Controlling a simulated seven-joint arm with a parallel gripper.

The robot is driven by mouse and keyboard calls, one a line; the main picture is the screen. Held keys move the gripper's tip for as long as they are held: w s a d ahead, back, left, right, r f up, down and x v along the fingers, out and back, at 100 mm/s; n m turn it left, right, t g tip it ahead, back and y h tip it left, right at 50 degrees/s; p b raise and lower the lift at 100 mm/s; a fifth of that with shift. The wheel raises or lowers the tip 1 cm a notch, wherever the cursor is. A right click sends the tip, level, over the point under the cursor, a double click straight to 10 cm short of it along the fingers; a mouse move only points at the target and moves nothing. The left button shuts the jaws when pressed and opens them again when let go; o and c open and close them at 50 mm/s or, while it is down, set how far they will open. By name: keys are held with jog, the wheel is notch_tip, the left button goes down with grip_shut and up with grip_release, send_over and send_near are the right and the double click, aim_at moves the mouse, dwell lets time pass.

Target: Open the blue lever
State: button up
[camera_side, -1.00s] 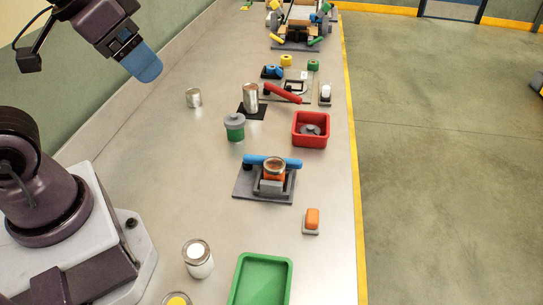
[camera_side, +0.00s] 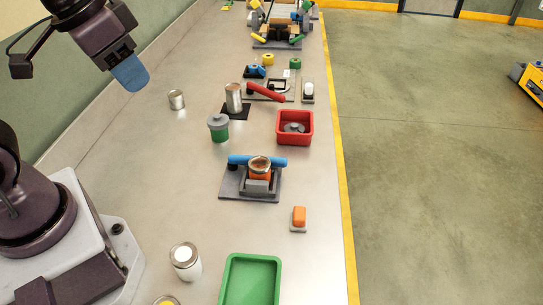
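The blue lever (camera_side: 258,161) is a long blue bar lying across a dark grey base plate (camera_side: 232,187) in the middle of the table. It runs left to right behind an orange, copper-topped cylinder (camera_side: 260,168) that sits in a grey holder (camera_side: 258,187) on the same plate. My gripper (camera_side: 131,74), with blue finger covers, is at the upper left. It is high above the table and well away from the lever. The fingers overlap from this side, so any gap between them is hidden.
A green-bodied canister (camera_side: 218,129), a red bin (camera_side: 294,128), an orange block (camera_side: 299,215), a white-topped can (camera_side: 185,262) and a green tray (camera_side: 250,282) surround the lever plate. A red lever (camera_side: 266,92) lies farther back. The table left of the plate is clear.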

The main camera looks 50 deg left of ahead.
jog(key=w+d+f+m+g, duration=0.1)
jog(key=w+f+g, duration=0.15)
jog(key=w, duration=0.35)
jog(key=w+f+m+g, duration=0.1)
jog(key=w+f, duration=0.3)
jog(key=w, duration=0.2)
jog(key=m, duration=0.7)
send_near(281, 159)
jog(key=shift+g, duration=0.35)
jog(key=f, duration=0.9)
jog(key=shift+w+a+f, duration=0.1)
jog(key=shift+w+f, duration=0.2)
jog(key=shift+f, duration=0.05)
grip_shut()
